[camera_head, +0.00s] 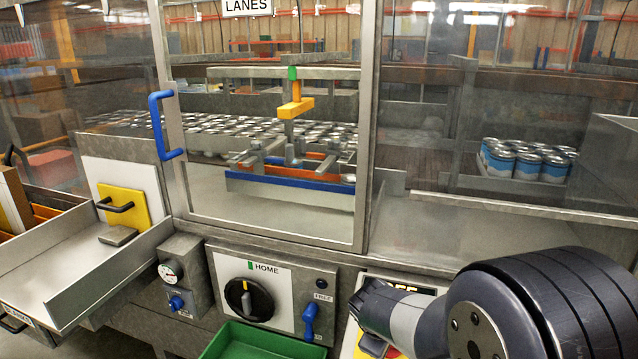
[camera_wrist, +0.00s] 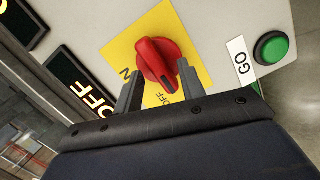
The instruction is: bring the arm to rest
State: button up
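In the wrist view my gripper (camera_wrist: 156,74) is open. Its two dark fingers stand apart, one on each side of a red rotary knob (camera_wrist: 158,60) on a yellow plate (camera_wrist: 118,52). I see no firm contact between fingers and knob. In the camera_head view my arm (camera_head: 540,310) fills the lower right corner and reaches over the control panel, hiding most of it. The fingers are not clear there.
A green GO button (camera_wrist: 271,48) and dark OFF display (camera_wrist: 88,88) flank the knob. A framed window with a blue handle (camera_head: 160,125), a black HOME dial (camera_head: 248,298), a blue lever (camera_head: 310,318) and a green bin (camera_head: 262,342) lie left of my arm.

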jog(key=m, duration=0.3)
jog(key=shift+w+d+r+m, duration=0.1)
jog(key=shift+w+m, duration=0.05)
jog(key=shift+m, duration=0.15)
